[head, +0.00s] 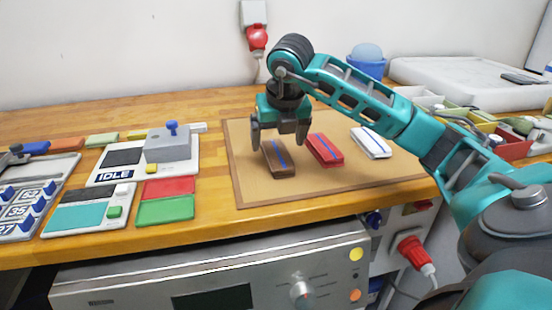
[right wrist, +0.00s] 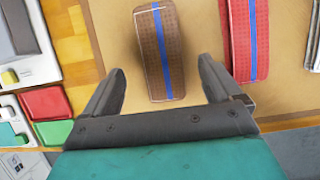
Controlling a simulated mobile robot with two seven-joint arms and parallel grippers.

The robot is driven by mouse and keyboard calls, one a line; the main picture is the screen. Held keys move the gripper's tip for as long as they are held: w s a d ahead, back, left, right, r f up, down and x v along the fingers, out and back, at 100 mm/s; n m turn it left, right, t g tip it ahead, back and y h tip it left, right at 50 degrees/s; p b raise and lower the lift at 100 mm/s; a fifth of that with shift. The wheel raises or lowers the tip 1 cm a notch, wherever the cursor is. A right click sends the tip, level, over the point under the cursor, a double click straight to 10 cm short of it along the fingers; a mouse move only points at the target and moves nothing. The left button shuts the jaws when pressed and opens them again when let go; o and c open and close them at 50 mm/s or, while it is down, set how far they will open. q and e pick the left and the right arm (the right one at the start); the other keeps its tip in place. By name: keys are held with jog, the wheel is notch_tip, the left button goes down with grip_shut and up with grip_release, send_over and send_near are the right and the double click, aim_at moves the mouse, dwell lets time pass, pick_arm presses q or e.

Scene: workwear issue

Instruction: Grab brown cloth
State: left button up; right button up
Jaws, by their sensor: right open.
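The brown cloth (head: 277,159) is a folded bundle with a blue stripe, lying on the tan mat (head: 240,190) on the wooden bench. It also shows in the right wrist view (right wrist: 149,60), between and ahead of the fingertips. My right gripper (head: 278,147) is open and empty, over the brown cloth, with one finger on each side of it in the head view. In the right wrist view the right gripper (right wrist: 162,80) shows both fingers spread wide and apart from the cloth. My left gripper is not in view.
A red cloth (head: 325,149) with a blue stripe lies just right of the brown one. A white cloth (head: 371,142) lies farther right. Left of the mat are red and green pads (head: 166,211) and a panel marked IDLE (head: 120,175). Bins (head: 510,143) stand at right.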

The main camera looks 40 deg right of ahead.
aim_at(276, 153)
jog(key=x, duration=0.4)
jog(key=shift+f, duration=0.1)
jog(key=shift+c, duration=0.4)
jog(key=c, duration=1.1)
